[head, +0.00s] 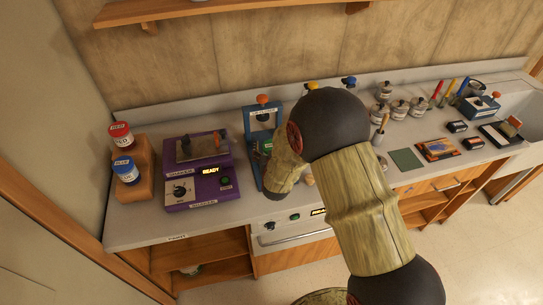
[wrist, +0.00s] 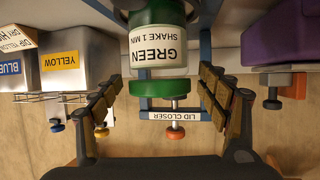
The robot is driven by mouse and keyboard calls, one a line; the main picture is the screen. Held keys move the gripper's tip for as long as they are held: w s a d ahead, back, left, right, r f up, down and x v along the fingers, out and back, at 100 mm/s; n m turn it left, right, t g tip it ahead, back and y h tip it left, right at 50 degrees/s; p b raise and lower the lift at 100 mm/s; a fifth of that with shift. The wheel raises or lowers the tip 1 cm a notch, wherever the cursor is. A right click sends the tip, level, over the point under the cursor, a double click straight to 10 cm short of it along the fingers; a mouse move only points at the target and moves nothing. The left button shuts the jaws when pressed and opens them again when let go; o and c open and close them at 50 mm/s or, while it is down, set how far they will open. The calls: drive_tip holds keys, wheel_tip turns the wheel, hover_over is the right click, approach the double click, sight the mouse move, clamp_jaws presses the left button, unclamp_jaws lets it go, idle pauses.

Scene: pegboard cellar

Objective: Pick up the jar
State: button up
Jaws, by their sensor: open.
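The jar (wrist: 160,45) has a white label reading "GREEN SHAKE 1 MIN" and a green lid. It stands in the blue frame of the lid closer (wrist: 180,116), whose orange knob shows close to the lid. The wrist view is upside down. My gripper (wrist: 160,80) is open, with one finger on each side of the jar and a visible gap to each. In the head view the lid closer (head: 262,117) stands at mid-counter. My arm covers the gripper and most of the jar there.
The purple shaker (head: 212,190), lit "READY", stands left of the lid closer. Red (head: 121,136) and blue (head: 125,170) jars sit on a wooden stand at the far left. Yellow (wrist: 75,58) and blue-labelled containers stand on the lid closer's other side. A green mat (head: 406,159) lies right.

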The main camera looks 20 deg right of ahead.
drive_tip(key=shift+w+d+f, duration=0.1)
drive_tip(key=shift+w, duration=0.2)
drive_tip(key=shift+c, duration=0.7)
drive_tip(key=c, duration=1.4)
